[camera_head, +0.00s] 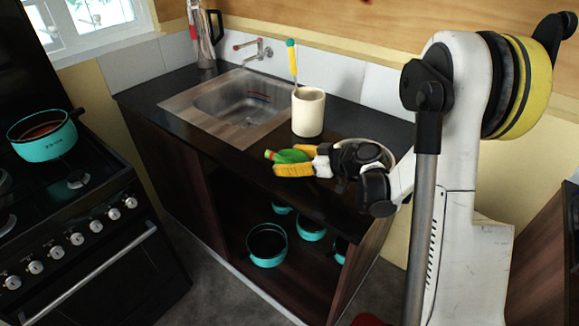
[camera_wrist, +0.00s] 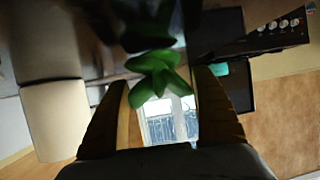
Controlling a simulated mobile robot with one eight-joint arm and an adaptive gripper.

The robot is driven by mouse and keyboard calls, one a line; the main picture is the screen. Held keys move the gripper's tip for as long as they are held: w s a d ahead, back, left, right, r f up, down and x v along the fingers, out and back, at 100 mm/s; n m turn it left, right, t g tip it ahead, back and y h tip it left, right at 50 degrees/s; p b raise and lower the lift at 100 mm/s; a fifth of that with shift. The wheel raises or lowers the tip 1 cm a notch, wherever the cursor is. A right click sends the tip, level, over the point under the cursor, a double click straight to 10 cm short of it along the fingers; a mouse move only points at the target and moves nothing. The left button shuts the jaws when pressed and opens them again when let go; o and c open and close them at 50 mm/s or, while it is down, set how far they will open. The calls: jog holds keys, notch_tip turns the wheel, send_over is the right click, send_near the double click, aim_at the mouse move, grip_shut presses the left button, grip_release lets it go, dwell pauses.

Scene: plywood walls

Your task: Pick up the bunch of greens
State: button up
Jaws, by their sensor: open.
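The bunch of greens (camera_head: 290,156), green with a reddish-orange tip at its left end, shows near the front part of the dark counter. In the wrist view its green leaves (camera_wrist: 158,72) are at the centre, between the fingers, with the far end in dark shadow. My gripper (camera_head: 284,162) has yellow fingers on either side of the greens. In the wrist view my gripper (camera_wrist: 161,88) is open, with a gap beside the leaves. I cannot tell whether a finger touches them. Part of the bunch is hidden by the fingers in the head view.
A cream crock (camera_head: 308,113) holding a yellow-and-green-handled utensil stands just behind my gripper. A sink (camera_head: 235,102) is set in the counter (camera_head: 180,118) to the left. Teal pots (camera_head: 267,244) sit on the shelf below. A stove (camera_head: 75,225) with a teal pot (camera_head: 45,140) is at left.

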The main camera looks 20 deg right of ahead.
jog(key=c, duration=1.3)
jog(key=shift+r, duration=0.1)
